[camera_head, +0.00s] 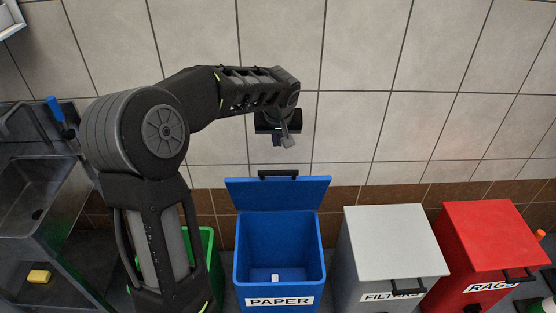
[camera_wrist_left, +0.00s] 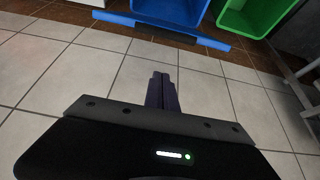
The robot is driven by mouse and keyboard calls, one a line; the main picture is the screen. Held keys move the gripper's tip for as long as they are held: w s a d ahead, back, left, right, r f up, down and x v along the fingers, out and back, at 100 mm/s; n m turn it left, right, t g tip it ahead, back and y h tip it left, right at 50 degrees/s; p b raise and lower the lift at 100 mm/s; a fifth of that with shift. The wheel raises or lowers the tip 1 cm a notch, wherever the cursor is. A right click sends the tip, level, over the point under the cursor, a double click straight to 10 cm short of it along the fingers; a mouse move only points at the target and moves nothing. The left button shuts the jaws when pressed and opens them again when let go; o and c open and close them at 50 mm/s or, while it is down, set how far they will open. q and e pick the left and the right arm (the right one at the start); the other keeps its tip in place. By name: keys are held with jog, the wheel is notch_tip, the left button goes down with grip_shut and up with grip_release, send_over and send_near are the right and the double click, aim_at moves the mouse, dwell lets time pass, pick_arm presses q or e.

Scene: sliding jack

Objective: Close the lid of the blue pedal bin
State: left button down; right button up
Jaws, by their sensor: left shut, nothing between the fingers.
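The blue bin (camera_head: 280,268) with the PAPER label stands in the lower middle of the head view. Its blue lid (camera_head: 277,194) is raised at the back, with a black handle on its upper edge. A small white item (camera_head: 275,278) lies inside the bin. My left gripper (camera_head: 289,142) is shut and empty, above and behind the raised lid, in front of the tiled wall. In the left wrist view the shut fingers (camera_wrist_left: 162,92) point toward the tiles, and the lid's edge (camera_wrist_left: 170,30) lies beyond them, apart. My right gripper is not in view.
A grey FILTERS bin (camera_head: 395,240) and a red RAGS bin (camera_head: 494,235) stand to the right, both with lids down. A green bin (camera_head: 208,250) is partly hidden behind my left arm. A metal sink (camera_head: 30,190) is at the left. The tiled wall (camera_head: 370,60) is close behind.

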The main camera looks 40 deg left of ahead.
pick_arm(q)
jog(key=p, duration=0.3)
send_over(278, 180)
notch_tip(278, 180, down, 10)
jog(key=shift+w+a+r, duration=0.15)
jog(key=shift+r, duration=0.1)
jog(key=shift+f, duration=0.15)
dwell(0.5)
